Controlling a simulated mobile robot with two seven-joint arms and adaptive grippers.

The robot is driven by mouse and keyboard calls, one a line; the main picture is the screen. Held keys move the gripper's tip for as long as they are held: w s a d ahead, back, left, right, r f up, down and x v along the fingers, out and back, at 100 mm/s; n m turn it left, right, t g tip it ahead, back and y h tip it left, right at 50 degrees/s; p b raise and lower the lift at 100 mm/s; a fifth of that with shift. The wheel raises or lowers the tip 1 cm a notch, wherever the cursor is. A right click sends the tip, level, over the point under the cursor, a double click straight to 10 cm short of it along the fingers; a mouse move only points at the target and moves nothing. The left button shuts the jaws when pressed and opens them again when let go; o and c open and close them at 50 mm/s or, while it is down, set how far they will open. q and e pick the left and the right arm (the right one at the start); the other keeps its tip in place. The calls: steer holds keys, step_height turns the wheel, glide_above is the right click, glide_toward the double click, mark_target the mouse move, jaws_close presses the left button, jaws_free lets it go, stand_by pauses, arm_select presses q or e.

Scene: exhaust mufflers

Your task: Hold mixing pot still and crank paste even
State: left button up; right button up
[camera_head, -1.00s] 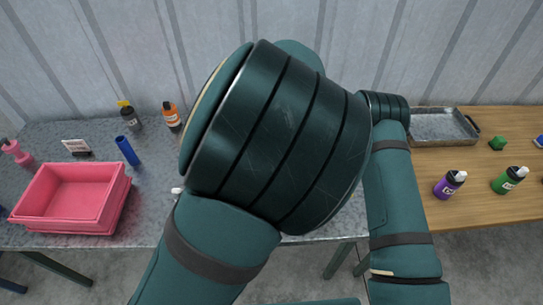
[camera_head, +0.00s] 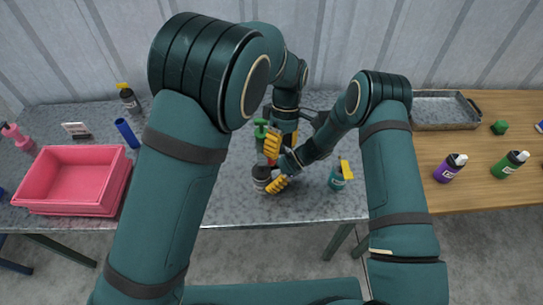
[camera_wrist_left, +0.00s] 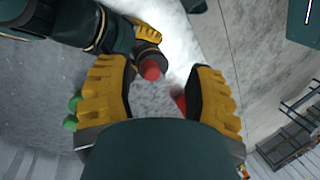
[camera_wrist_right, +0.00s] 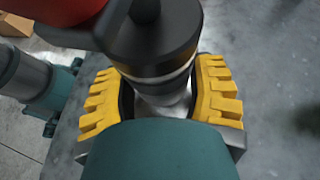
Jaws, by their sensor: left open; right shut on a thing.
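The mixing pot (camera_head: 262,173) is a small dark upright vessel on the grey table. In the right wrist view it shows as a dark cylinder (camera_wrist_right: 158,45) with a metallic band. My right gripper (camera_head: 275,184) is shut on it from the side. A red part (camera_wrist_right: 60,10) sits by its top, probably the crank; red also shows above the pot in the head view (camera_head: 271,146). My left gripper (camera_head: 276,143) is open, just above and behind the pot. Red pieces (camera_wrist_left: 151,69) show between and beyond its fingers (camera_wrist_left: 165,95); contact cannot be told.
A green bottle (camera_head: 261,129) stands close to my left gripper. A teal spray bottle (camera_head: 337,180) is to the right of the pot. Pink bins (camera_head: 72,185) and a blue cylinder (camera_head: 127,133) are at left. A metal tray (camera_head: 442,110) lies on the wooden table at right.

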arm_select(q)
steer(key=m, duration=0.3)
steer(key=m+y, duration=0.1)
steer(key=m, duration=1.1)
glide_toward(267, 163)
steer(key=x, duration=0.5)
steer(key=s+d+x, duration=0.1)
steer(key=x, duration=0.1)
steer(key=shift+a+f, duration=0.1)
steer(key=shift+f, duration=0.05)
steer(key=shift+g, duration=0.3)
jaws_close()
